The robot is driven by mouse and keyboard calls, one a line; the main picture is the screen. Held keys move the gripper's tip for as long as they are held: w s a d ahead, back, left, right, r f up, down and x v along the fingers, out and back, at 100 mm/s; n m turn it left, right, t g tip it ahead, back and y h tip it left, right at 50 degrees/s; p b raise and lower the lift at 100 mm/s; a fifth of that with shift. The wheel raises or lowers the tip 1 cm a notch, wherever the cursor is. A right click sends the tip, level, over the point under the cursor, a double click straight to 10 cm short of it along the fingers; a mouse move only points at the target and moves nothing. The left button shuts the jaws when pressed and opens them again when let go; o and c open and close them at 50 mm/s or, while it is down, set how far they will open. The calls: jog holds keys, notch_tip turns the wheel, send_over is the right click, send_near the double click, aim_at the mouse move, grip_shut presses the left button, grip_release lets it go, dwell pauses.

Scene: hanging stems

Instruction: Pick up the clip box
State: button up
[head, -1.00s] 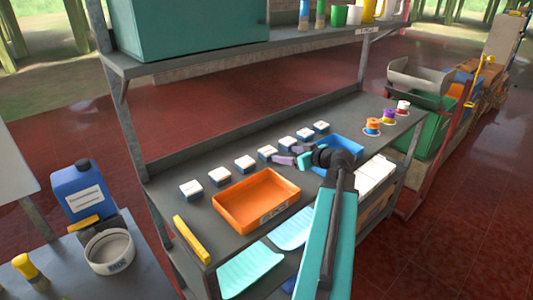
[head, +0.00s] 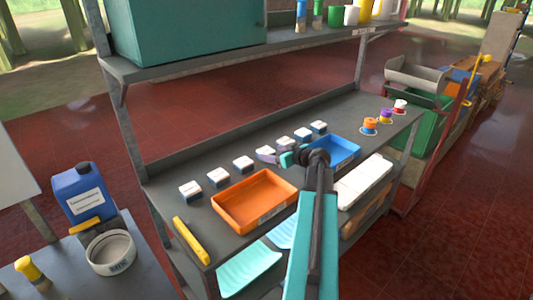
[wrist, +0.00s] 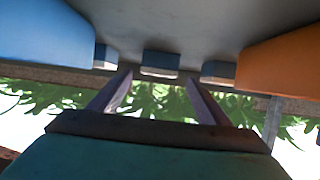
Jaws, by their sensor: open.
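Several small boxes with white tops and dark blue sides stand in a row on the grey bench. They look alike, so I cannot tell by label which is the clip box. In the wrist view one box (wrist: 160,63) lies ahead, centred between my open fingers, with a gap before it.
An orange tray (head: 222,217) is left of my arm and a blue tray (head: 350,150) right of it. A shelf (head: 200,62) overhangs the back.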

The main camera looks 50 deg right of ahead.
aim_at(267, 151)
jog(key=shift+w+f, duration=0.15)
jog(key=shift+w, duration=0.15)
jog(key=shift+p+x, duration=1.3)
jog(key=shift+x, duration=0.85)
jog(key=shift+w+d+f, duration=0.15)
jog(key=shift+w+d, duration=0.05)
jog(key=shift+w, duration=0.2)
jog(key=c, duration=1.1)
